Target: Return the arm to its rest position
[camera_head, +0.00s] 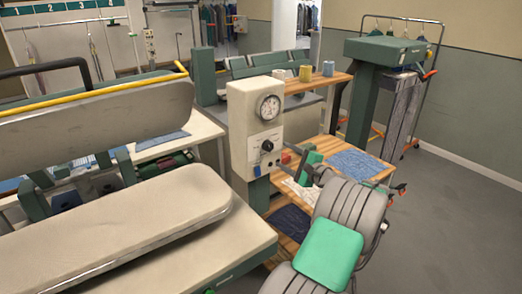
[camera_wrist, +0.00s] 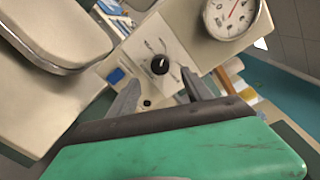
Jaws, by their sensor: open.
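My arm rises from the lower right of the head view, with grey ribbed links and green covers. My gripper (camera_head: 300,168) is at its far end, just right of the cream control box (camera_head: 240,125), and is small and partly hidden by my own arm. In the wrist view my gripper (camera_wrist: 160,82) shows two grey fingers spread apart with nothing between them. Beyond them is the box's face, with a black knob (camera_wrist: 160,65), a blue button (camera_wrist: 115,75) and a round gauge (camera_wrist: 232,14). I cannot tell whether the fingers touch the box.
A pressing machine with a padded cream board (camera_head: 120,225) fills the left. A wooden shelf with folded blue cloth (camera_head: 357,164) lies beyond my arm. A green-topped stand (camera_head: 385,51) and a garment rail (camera_head: 440,45) stand at the back right. The floor at right is clear.

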